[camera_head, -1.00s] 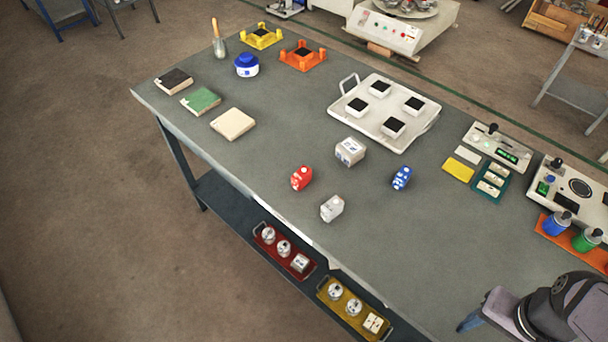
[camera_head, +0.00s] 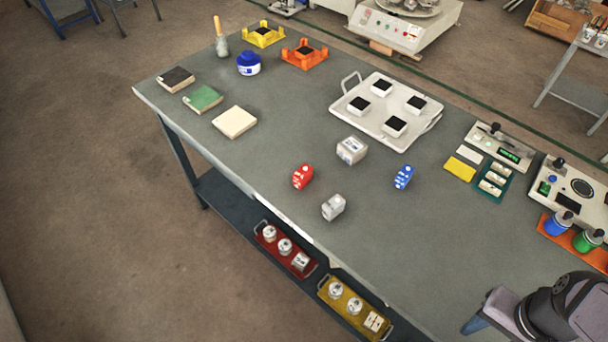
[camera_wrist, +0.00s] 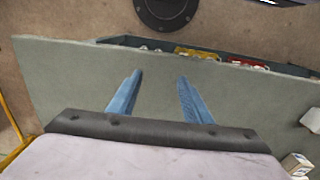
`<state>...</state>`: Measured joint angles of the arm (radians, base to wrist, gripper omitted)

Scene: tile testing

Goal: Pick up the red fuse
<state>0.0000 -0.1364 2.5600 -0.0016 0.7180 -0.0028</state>
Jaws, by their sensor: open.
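The red fuse (camera_head: 303,177) stands on the grey table (camera_head: 250,165) near its front edge, in the middle of the head view. In the head view my gripper (camera_head: 478,322) is at the lower right, well away from the red fuse. The red fuse does not show in the wrist view.
A white box (camera_head: 351,150) stands behind the fuses. A white tray (camera_head: 352,118) with several black-topped blocks lies behind it. Devices (camera_head: 500,148) and bottles (camera_head: 587,240) line the right side. The table between my gripper and the grey fuse is clear.

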